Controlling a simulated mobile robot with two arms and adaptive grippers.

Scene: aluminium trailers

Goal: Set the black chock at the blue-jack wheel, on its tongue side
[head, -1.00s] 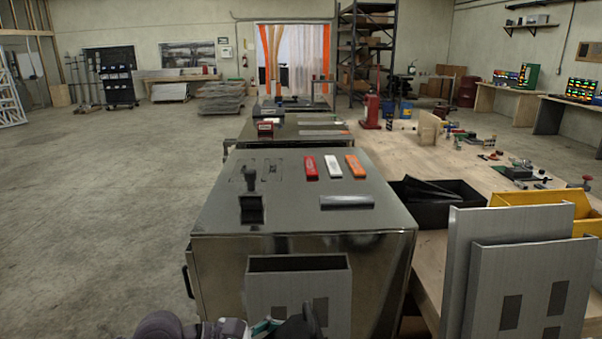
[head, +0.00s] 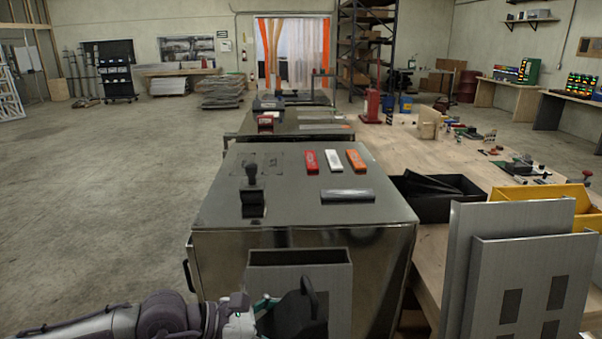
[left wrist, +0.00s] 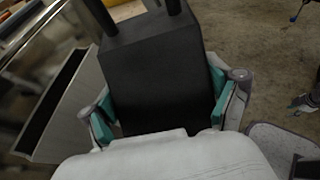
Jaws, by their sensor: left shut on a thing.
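My left gripper (head: 264,304) is at the bottom of the head view, in front of the metal cabinet. It is shut on the black chock (head: 302,311), which is held up in front of the cabinet's near side. In the left wrist view the chock (left wrist: 155,70) is a dark block between the teal finger pads, with two dark posts at its top. The chock's lower part is hidden by the gripper. I cannot make out a blue-jack wheel or a trailer tongue in these frames.
Grey panels (head: 535,285), a black bin (head: 437,208) and a yellow bin (head: 540,200) stand at right. The concrete floor (head: 100,190) at left is open.

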